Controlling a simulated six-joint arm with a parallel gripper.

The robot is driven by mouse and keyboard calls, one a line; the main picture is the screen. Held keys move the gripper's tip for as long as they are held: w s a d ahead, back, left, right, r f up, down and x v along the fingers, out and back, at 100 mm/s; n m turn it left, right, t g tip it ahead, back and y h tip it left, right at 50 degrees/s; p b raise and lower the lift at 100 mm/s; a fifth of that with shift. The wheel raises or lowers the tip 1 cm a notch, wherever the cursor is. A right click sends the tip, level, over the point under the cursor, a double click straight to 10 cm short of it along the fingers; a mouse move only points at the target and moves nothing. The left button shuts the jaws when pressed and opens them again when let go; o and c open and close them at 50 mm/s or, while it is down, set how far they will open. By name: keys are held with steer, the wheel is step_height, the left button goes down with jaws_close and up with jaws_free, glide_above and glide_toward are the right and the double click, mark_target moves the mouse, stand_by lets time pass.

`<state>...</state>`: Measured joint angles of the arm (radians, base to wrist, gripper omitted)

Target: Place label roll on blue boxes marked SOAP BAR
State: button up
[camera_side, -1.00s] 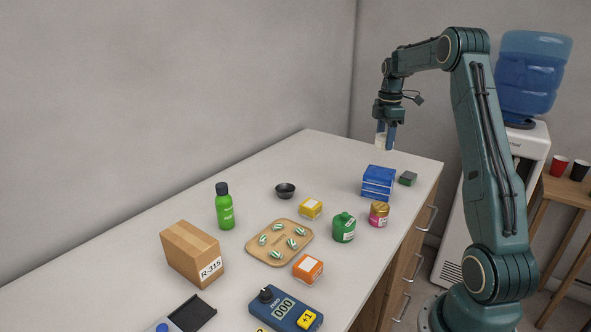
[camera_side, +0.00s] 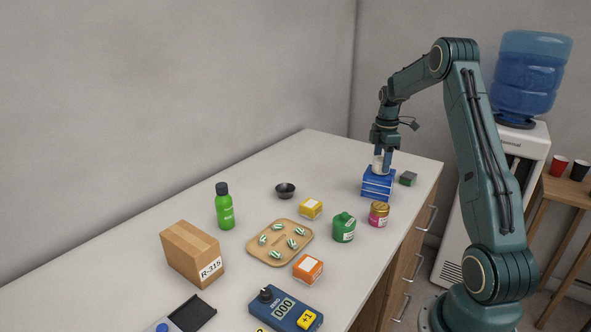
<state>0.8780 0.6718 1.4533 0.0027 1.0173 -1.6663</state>
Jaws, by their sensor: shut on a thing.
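The blue boxes (camera_side: 376,187) are stacked near the far right part of the counter. Their lettering is too small to read. My gripper (camera_side: 382,166) points down right above the stack. It is shut on the white label roll (camera_side: 378,163), which is partly hidden between the fingers. The roll is at the top of the stack; I cannot tell whether it touches the top box.
A dark green block (camera_side: 408,178) lies just right of the stack. A pink jar with a gold lid (camera_side: 379,214) and a green bottle (camera_side: 344,227) stand in front. A yellow box (camera_side: 311,209) and a wooden tray (camera_side: 254,250) are to the left.

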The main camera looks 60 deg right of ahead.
mark_target(382, 159)
steer(key=shift+f, duration=0.15)
steer(key=o, duration=1)
step_height(382, 159, up, 12)
steer(key=shift+r, duration=0.15)
stand_by(0.3)
steer(key=shift+a, duration=0.1)
stand_by(0.4)
